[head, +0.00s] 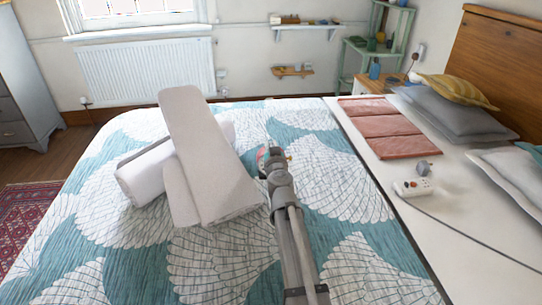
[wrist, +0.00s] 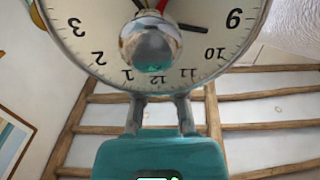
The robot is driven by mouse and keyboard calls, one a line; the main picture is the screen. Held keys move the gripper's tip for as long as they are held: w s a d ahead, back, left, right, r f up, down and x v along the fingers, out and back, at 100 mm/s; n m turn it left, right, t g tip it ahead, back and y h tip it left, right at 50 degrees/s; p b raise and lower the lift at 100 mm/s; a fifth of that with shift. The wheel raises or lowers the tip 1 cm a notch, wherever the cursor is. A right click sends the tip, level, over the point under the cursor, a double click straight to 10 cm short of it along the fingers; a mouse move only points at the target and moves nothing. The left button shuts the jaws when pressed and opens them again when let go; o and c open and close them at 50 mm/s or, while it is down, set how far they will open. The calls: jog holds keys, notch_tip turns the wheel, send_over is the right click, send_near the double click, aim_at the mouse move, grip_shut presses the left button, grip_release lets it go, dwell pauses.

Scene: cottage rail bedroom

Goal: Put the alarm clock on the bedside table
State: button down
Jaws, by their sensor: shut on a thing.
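The bedside table (head: 366,86) has a wooden top and stands at the back right, beyond the bed and beside the headboard. Its front is largely hidden by the bed.
Rolled and folded pale bedding (head: 205,150) lies left of my arm. A blue bottle (head: 375,71) stands by the bedside table, near a green shelf unit (head: 354,62).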

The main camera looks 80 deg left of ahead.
jog(key=shift+a+f+b, duration=0.5)
jog(key=shift+f+b, duration=0.15)
jog(key=shift+d+f+b, duration=0.1)
jog(key=shift+f+b, duration=1.25)
jog(key=shift+f, duration=0.1)
jog(key=c, duration=0.7)
grip_release()
jog(key=shift+r, duration=0.2)
jog(key=d, duration=1.2)
